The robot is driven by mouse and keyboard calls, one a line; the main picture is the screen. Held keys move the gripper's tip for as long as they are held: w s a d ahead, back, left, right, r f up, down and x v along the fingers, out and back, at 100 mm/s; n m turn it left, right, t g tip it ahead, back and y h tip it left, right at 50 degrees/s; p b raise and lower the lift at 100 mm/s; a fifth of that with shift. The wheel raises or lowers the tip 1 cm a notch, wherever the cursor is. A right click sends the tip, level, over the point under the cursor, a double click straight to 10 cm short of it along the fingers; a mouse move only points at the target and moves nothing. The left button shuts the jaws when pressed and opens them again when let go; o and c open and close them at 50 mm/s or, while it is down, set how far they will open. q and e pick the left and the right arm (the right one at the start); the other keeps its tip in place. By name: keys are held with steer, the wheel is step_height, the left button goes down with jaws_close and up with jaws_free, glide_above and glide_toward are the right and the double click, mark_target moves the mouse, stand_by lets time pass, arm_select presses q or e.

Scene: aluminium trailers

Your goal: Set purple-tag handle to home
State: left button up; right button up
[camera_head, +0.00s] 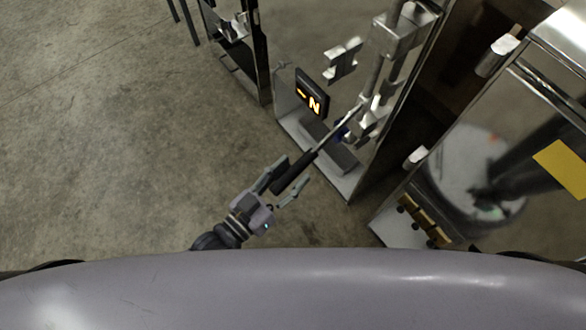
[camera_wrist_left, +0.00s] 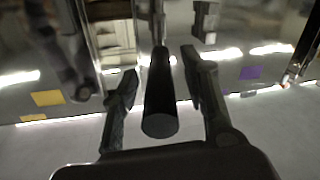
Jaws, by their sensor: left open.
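The handle (camera_head: 296,171) is a dark cylindrical grip on a thin metal rod that runs up to the latch on the metal trailer door. In the left wrist view the grip (camera_wrist_left: 160,103) points at the camera, with its round end nearest. My left gripper (camera_head: 291,178) is open, with one finger on each side of the grip. In the wrist view the gripper's fingers (camera_wrist_left: 160,75) stand apart from the grip, with gaps on both sides. A purple tag (camera_wrist_left: 250,73) shows on the shiny panel to the right. My right gripper is not in view.
A dark display with a glowing "N" (camera_head: 313,104) sits left of the latch. Another shiny panel with a yellow tag (camera_head: 562,167) stands at the right. Vertical bars and brackets (camera_head: 384,62) rise behind the handle. The concrete floor (camera_head: 120,130) at the left is clear.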

arm_select(q)
steer(key=shift+w+d, duration=0.4)
jaws_close()
stand_by(0.4)
